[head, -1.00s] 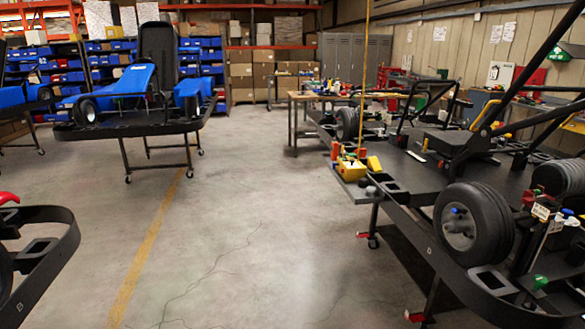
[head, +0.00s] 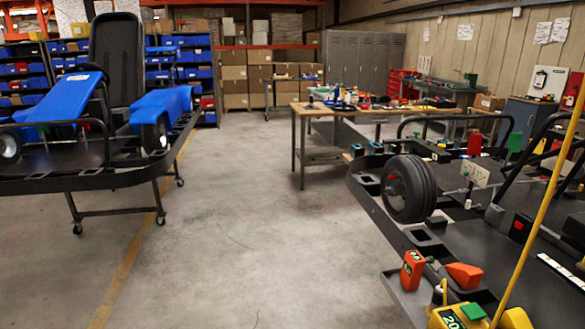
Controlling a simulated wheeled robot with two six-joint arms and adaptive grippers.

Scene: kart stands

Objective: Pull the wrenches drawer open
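No drawer marked for wrenches can be made out. A red tool chest (head: 402,84) stands at the back right, small and partly hidden behind the benches; its drawer fronts are too small to read. A blue-grey cabinet (head: 528,116) stands farther right by the wall, partly hidden by kart parts. Neither of my grippers is in view.
A kart on a wheeled stand (head: 90,180) is at the left. A kart chassis (head: 440,262) with a tyre (head: 409,189) and a yellow drill-like tool (head: 450,316) fills the right. A wood-topped workbench (head: 300,108) stands ahead. The floor between (head: 240,220) is clear.

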